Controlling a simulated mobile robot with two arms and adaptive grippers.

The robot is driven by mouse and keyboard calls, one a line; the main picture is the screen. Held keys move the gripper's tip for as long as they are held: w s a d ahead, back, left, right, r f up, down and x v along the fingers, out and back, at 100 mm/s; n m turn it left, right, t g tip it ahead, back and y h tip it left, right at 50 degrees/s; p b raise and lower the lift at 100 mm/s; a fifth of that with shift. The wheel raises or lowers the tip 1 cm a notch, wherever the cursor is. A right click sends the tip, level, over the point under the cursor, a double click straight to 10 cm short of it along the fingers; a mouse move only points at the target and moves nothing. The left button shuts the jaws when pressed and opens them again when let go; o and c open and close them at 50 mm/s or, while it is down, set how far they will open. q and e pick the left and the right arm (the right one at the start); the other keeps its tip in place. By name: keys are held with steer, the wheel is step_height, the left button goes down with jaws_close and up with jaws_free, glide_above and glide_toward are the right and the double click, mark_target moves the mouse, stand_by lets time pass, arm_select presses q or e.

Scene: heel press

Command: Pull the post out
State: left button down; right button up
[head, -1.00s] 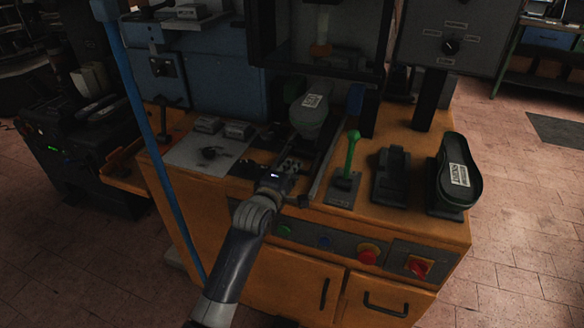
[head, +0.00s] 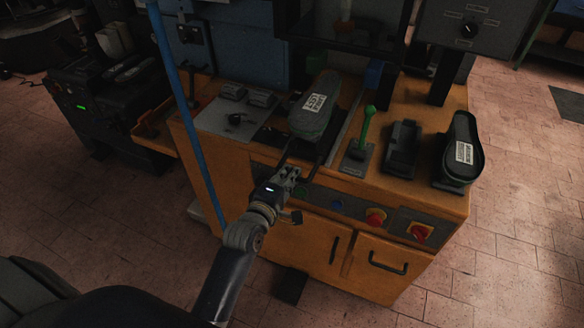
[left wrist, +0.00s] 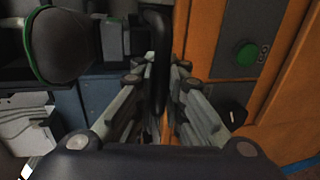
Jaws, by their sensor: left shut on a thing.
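The post carries a dark shoe (head: 314,108) with a white label and stands at the front of the press, in the middle of the bench top. My left gripper (head: 288,176) is shut on a black bar handle at the front of the post's slide, just past the bench's front edge. In the left wrist view the black handle (left wrist: 157,50) runs between the two fingers (left wrist: 160,85). The shoe (left wrist: 72,45) with its green rim shows at upper left there. My right gripper is out of view.
A green lever (head: 366,126) stands right of the post. A black empty holder (head: 402,150) and another shoe (head: 460,150) are farther right. A blue pole (head: 188,115) rises left of my arm. The orange cabinet (head: 300,243) front carries buttons; open floor lies before it.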

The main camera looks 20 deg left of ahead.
arm_select(q)
steer(key=shift+s+f, duration=0.2)
steer(key=shift+s, duration=0.05)
steer(key=c, duration=1.9)
jaws_free()
steer(key=shift+c, duration=0.2)
steer(key=shift+s+r, duration=0.2)
steer(key=shift+s, duration=0.05)
steer(key=v, duration=1.2)
